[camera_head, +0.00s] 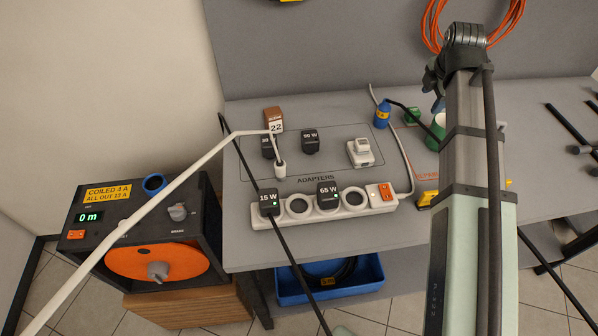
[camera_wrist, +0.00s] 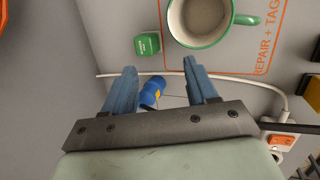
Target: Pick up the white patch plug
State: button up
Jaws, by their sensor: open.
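A white plug (camera_head: 280,170) on the end of a thick white cable (camera_head: 180,183) stands on the bench, in the left part of the outlined ADAPTERS area; I take it to be the white patch plug. It is not seen in the wrist view. My gripper (camera_wrist: 160,64) is open, with its two blue fingers apart and nothing held between them. In the head view my gripper (camera_head: 438,104) is partly hidden by my arm, well to the right of the plug, near the green mug.
A white adapter (camera_head: 363,153), black adapters (camera_head: 310,141) and a brown block labelled 22 (camera_head: 273,118) stand near the plug. A power strip (camera_head: 345,207) lies in front. A blue connector (camera_wrist: 152,92), green block (camera_wrist: 148,43) and mug (camera_wrist: 232,28) are near my fingers.

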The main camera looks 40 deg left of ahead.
jog(key=s+a+n+g, duration=0.2)
jog(key=s+a+n, duration=0.3)
jog(key=s+a, duration=1.1)
jog(key=n+g+h, duration=0.1)
jog(key=n+g, duration=0.1)
jog(key=n, duration=0.3)
send_over(280, 164)
jog(key=f, duration=0.6)
jog(key=shift+d, duration=0.2)
jog(key=shift+a+f, duration=0.2)
jog(key=shift+f, duration=2.7)
jog(key=shift+c, duration=0.3)
grip_shut()
